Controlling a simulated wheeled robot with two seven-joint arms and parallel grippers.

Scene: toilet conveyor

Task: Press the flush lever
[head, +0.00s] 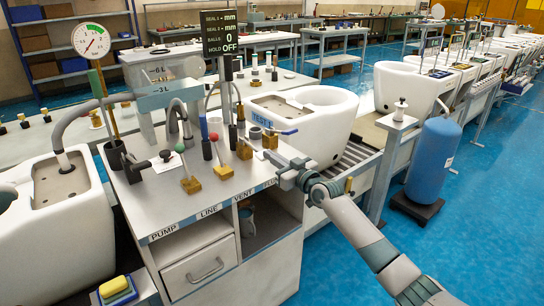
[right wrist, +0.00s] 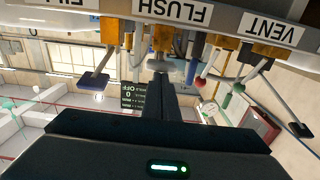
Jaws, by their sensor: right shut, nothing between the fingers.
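The bench's front edge carries labels, and the FLUSH label (right wrist: 173,10) sits between FILL and VENT in the right wrist view, which is upside down. Behind it is the flush lever's brass base (right wrist: 162,38); my fingers partly cover the lever and its handle. In the head view, the brass base (head: 243,150) that seems to match stands near the bench's right end, with a dark handle by it. My right gripper (head: 271,156) is shut and empty, just over the bench's right front corner; it also shows in the right wrist view (right wrist: 160,66). I cannot tell whether it touches the lever. My left gripper is not in view.
The blue-handled lever (head: 285,131) is close behind my right gripper. Red-ball (head: 213,136) and green-ball (head: 180,147) levers stand to the left. A pressure gauge (head: 91,40) and a display (head: 219,33) rise behind. A white toilet (head: 325,110) stands on the conveyor to the right.

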